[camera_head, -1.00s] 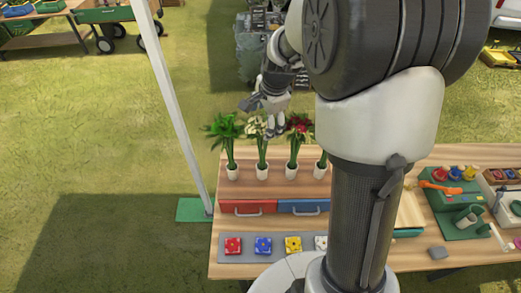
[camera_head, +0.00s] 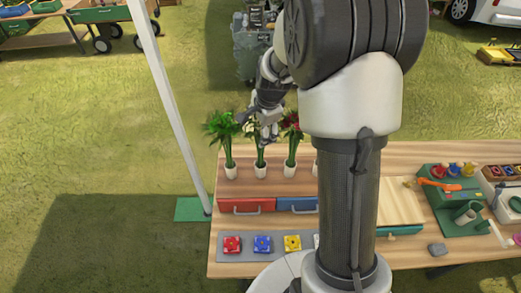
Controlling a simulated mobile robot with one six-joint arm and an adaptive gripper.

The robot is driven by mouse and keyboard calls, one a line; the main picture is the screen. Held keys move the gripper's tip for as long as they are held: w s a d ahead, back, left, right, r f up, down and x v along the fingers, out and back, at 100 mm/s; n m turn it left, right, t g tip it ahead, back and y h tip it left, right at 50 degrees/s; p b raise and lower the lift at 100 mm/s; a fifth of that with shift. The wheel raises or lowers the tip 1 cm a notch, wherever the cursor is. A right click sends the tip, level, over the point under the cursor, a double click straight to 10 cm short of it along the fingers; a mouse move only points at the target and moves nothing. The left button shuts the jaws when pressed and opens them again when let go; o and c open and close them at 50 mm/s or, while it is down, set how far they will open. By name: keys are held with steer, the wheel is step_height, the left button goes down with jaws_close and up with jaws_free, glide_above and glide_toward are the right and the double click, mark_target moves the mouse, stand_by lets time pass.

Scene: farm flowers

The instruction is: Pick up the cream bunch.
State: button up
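The cream bunch (camera_head: 251,131) stands upright in a small white pot on the wooden table, second from the left in a row of potted bunches. My gripper (camera_head: 268,138) points down at the flower heads of this bunch and covers part of them. I cannot tell whether its fingers touch the bunch, or whether they are open or shut.
A leafy green bunch (camera_head: 222,127) stands to the left and a dark red bunch (camera_head: 292,127) close to the right. Red (camera_head: 247,206) and blue (camera_head: 297,205) drawers are below. A white pole (camera_head: 167,105) rises left of the table (camera_head: 218,252).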

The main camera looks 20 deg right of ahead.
steer(key=c, duration=1.3)
steer(key=shift+o, duration=0.2)
steer(key=shift+r, duration=0.1)
